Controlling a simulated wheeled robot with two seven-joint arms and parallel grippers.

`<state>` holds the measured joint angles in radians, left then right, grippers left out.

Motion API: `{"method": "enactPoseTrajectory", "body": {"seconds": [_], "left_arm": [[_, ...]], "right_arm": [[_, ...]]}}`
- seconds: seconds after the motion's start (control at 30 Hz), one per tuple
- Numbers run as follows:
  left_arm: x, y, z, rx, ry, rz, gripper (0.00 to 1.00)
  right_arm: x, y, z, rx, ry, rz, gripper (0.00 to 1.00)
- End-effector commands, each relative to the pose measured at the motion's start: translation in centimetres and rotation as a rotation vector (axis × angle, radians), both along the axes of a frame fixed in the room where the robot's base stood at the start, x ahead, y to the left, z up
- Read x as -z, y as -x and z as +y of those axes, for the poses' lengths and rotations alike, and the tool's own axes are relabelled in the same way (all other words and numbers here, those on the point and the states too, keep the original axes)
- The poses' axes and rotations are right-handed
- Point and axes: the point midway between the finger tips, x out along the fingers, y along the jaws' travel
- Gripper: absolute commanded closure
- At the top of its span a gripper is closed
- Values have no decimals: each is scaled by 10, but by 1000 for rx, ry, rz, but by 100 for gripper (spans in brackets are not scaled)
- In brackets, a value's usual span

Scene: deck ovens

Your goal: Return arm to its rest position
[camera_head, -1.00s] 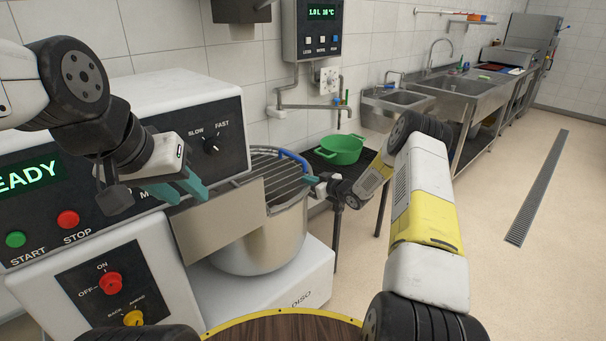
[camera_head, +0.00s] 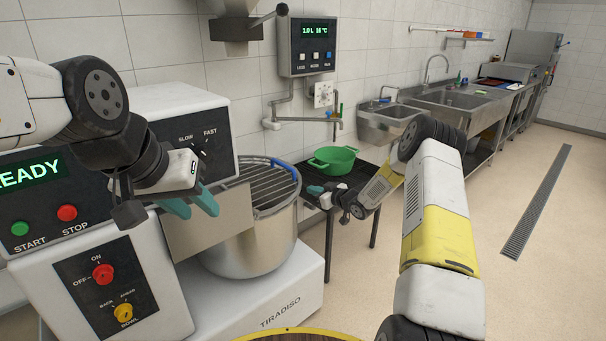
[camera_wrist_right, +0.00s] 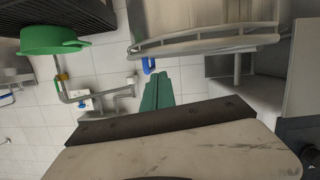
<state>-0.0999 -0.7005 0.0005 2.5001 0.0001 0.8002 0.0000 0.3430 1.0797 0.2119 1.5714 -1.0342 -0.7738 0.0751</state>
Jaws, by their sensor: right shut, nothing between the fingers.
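My right arm comes in at the right, and its gripper (camera_head: 314,190) is beside the right side of the steel mixer bowl (camera_head: 250,250), near the black stand. In the right wrist view its teal fingers (camera_wrist_right: 158,90) lie together, shut with nothing between them. The bowl also shows upside down in that view (camera_wrist_right: 200,20).
A green pot (camera_head: 333,160) stands on the black stand (camera_head: 362,178), just behind my right gripper. The bowl has a wire guard (camera_head: 262,185). A water meter (camera_head: 308,45) with a tap is on the wall. Steel sinks (camera_head: 450,100) stand further back. The floor at right is clear.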

Motion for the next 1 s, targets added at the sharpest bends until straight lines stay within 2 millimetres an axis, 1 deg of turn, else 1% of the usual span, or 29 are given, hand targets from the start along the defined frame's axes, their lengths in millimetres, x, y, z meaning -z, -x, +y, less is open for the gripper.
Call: {"method": "enactPoseTrajectory", "body": {"seconds": [0.03,0.07,0.1,0.17,0.2,0.23,0.27,0.3,0.37,0.4,0.47,0.5,0.57,0.6,0.67,0.7,0.73,0.77,0.8,0.87,0.9,0.97,1.0], "left_arm": [[0,0,0,0,0,0,64],[0,0,0,0,0,0,64],[0,0,0,0,0,0,64],[0,0,0,0,0,0,64],[0,0,0,0,0,1,64],[0,0,0,0,0,0,64],[0,0,0,0,0,0,64],[0,0,0,0,0,0,64],[0,0,0,0,0,0,64],[0,0,0,0,0,0,64],[0,0,0,0,0,0,64],[0,0,0,0,0,0,64],[0,0,0,0,0,0,64],[0,0,0,0,0,0,64],[0,0,0,0,0,0,64],[0,0,0,0,0,0,64],[0,0,0,0,0,0,64],[0,0,0,0,0,0,64],[0,0,0,0,0,0,64],[0,0,0,0,0,0,64],[0,0,0,0,0,0,64],[0,0,0,0,0,0,64],[0,0,0,0,0,0,64]], "right_arm": [[-17,-2,-1,10,18,-1,100],[-25,-2,-3,20,32,7,100],[-40,-3,-7,39,55,18,100],[-66,0,-13,73,94,41,100],[-85,3,-18,99,119,58,100],[-99,7,-21,121,137,73,100],[-112,12,-25,142,155,90,100],[-130,19,-30,172,176,111,100],[-156,33,-37,215,204,142,100],[-172,44,-41,244,218,165,100],[-195,64,-47,286,236,199,100],[-210,78,-51,314,245,222,100],[-231,102,-56,355,252,258,100],[-243,120,-58,380,255,284,100],[-260,148,-63,417,255,322,100],[-270,168,-64,439,252,350,100],[-277,184,-66,455,248,370,100],[-282,200,-66,468,243,391,100],[-289,222,-67,486,235,420,100],[-298,255,-67,509,217,463,100],[-301,279,-66,521,204,495,100],[-305,314,-64,532,181,541,100],[-306,338,-62,537,164,573,100]]}}
